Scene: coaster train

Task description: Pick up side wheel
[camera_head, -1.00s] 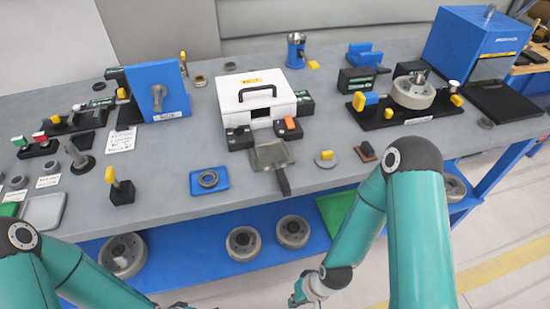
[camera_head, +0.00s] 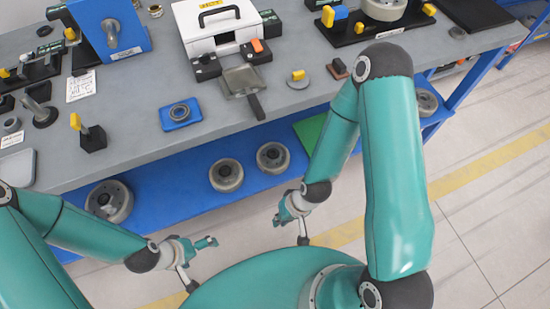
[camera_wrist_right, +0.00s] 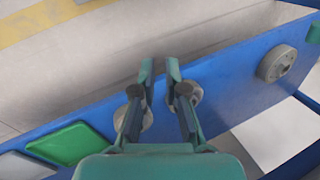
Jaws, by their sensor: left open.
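Grey wheels with dark hubs rest on the blue lower shelf: one at the left (camera_head: 109,200), two side by side in the middle (camera_head: 226,175) (camera_head: 273,157) and one at the right (camera_head: 426,102). Which one is the side wheel I cannot tell. My left gripper (camera_head: 201,262) is open and empty, below and in front of the shelf. My right gripper (camera_head: 291,224) is open and empty, in front of the middle wheels. In the right wrist view its fingers (camera_wrist_right: 158,70) are apart and partly hide two wheels; another wheel (camera_wrist_right: 277,63) is clear at the right.
A green plate (camera_head: 312,130) lies on the shelf right of the middle wheels. Floor in front is open.

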